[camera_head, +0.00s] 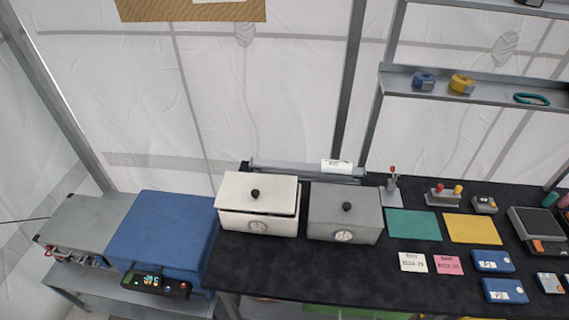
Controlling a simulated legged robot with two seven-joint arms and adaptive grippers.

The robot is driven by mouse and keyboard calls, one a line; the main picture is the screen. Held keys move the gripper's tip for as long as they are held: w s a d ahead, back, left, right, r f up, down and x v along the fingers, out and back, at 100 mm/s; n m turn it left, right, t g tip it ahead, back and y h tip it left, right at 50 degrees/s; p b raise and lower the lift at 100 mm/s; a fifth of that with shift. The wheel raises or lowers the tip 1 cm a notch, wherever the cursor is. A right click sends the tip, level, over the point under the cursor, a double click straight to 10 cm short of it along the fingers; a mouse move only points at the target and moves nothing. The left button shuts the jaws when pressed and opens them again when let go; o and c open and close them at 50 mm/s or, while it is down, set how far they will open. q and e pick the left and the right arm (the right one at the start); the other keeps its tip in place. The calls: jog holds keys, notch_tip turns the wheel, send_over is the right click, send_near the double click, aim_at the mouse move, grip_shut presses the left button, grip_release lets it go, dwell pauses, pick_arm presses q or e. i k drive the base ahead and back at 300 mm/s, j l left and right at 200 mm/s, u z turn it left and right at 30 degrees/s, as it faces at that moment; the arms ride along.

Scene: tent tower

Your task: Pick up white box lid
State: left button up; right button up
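The white box (250,224) stands at the left end of the black table. Its white lid (272,188), with a black knob (255,193) on top, lies on it slightly askew, with a dark gap at the right side. A grey box (343,233) with a grey lid (365,203) and black knob stands close beside it on the right. Neither of my grippers shows in the head view.
A blue case (165,230) stands left of the black table (300,275). Green (413,224) and yellow (471,229) mats, cards and blue boxes (505,290) lie to the right. A shelf (500,95) and metal posts rise behind. The table's front left is clear.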

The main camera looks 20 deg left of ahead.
aim_at(237, 191)
jog(key=l+u, duration=0.35)
jog(key=l, duration=0.2)
jog(key=l+u, duration=0.4)
jog(key=k+l, duration=0.05)
jog(key=l, duration=0.05)
